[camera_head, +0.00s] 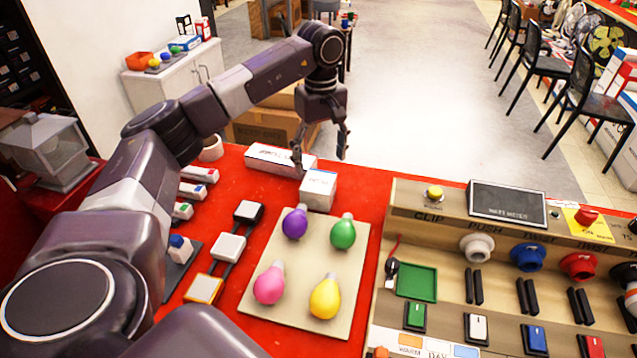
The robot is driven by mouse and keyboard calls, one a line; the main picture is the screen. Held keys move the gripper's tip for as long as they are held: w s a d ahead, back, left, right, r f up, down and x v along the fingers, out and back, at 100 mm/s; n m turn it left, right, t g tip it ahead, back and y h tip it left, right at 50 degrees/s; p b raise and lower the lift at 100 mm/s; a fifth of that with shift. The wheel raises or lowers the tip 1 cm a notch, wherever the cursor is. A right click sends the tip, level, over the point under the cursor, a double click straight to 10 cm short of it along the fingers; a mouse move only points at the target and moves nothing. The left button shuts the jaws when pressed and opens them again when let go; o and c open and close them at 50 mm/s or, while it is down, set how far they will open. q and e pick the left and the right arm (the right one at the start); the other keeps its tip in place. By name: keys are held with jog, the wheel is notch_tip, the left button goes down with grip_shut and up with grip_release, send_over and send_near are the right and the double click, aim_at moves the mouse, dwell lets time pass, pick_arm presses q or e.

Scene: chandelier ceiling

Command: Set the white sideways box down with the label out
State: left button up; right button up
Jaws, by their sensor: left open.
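Two white boxes are at the far edge of the red table (228,170). A long white box (270,157) lies on its side with dark print on its near face. A smaller white box (318,191) with faint print stands just in front of its right end. I cannot tell which one is the task's box. My left gripper (320,158) points down with its fingers spread, above and behind the small box. One finger overlaps the long box's right end in the view. Nothing shows between the fingers. My right gripper is out of view.
A beige board (270,318) with purple, green, pink and yellow bulbs is in front of the boxes. A wooden test panel (500,258) with sockets and switches fills the right. Switches and small boxes line the left. The table behind the panel is narrow.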

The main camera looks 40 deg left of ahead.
aim_at(319, 181)
pick_arm(q)
jog(key=n, duration=0.1)
jog(key=n+p, duration=0.1)
jog(key=n, duration=0.2)
jog(key=shift+w+a+f, duration=0.1)
jog(key=shift+f, duration=0.15)
jog(key=n, duration=0.2)
jog(key=f+n+p, duration=0.1)
jog(key=n, duration=0.2)
jog(key=shift+w+a+f, duration=0.1)
jog(key=shift+a+f, duration=0.05)
jog(key=shift+f+b, duration=1)
jog(key=shift+f, duration=0.65)
notch_tip(319, 181, down, 5)
jog(key=b, duration=0.4)
jog(key=shift+a+r, duration=0.1)
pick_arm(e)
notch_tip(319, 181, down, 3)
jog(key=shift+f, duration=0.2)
pick_arm(q)
jog(key=shift+r, duration=0.1)
jog(key=shift+c, duration=0.2)
jog(key=c, duration=1.1)
jog(key=shift+r, duration=0.15)
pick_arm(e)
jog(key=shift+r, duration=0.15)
